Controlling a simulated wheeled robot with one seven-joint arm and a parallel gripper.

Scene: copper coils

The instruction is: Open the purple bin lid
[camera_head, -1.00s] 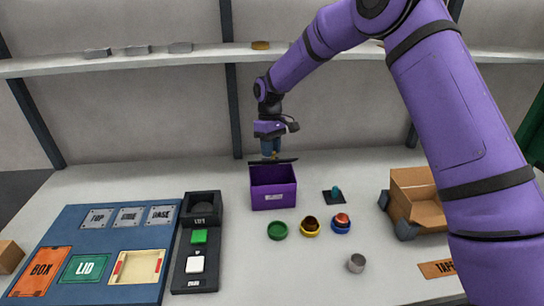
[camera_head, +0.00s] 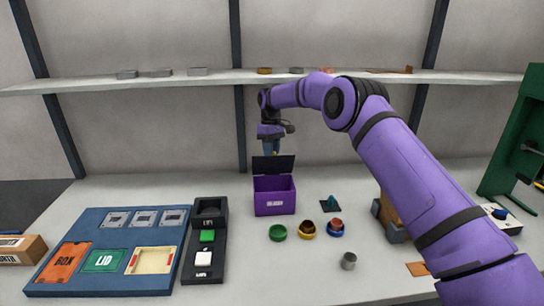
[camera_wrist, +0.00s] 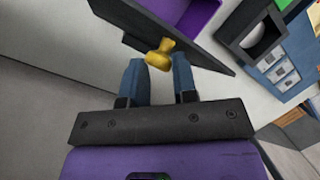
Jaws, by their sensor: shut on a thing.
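The purple bin (camera_head: 274,204) stands on the table with a pale label on its front. Its dark lid (camera_head: 273,166) is raised steeply at the back edge, so the bin's mouth shows. My gripper (camera_head: 271,151) is behind the lid at its top, with the fingers partly hidden. In the wrist view, my blue fingers (camera_wrist: 159,70) are shut on the yellow knob (camera_wrist: 159,54) of the lid, which also shows there as a dark slab (camera_wrist: 205,55). Part of the purple bin (camera_wrist: 203,14) shows beyond the lid.
A black button panel (camera_head: 206,240) and a blue board (camera_head: 110,248) lie to the left. A shelf (camera_head: 220,78) runs above. A cardboard box (camera_head: 389,211) is partly hidden by my arm.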

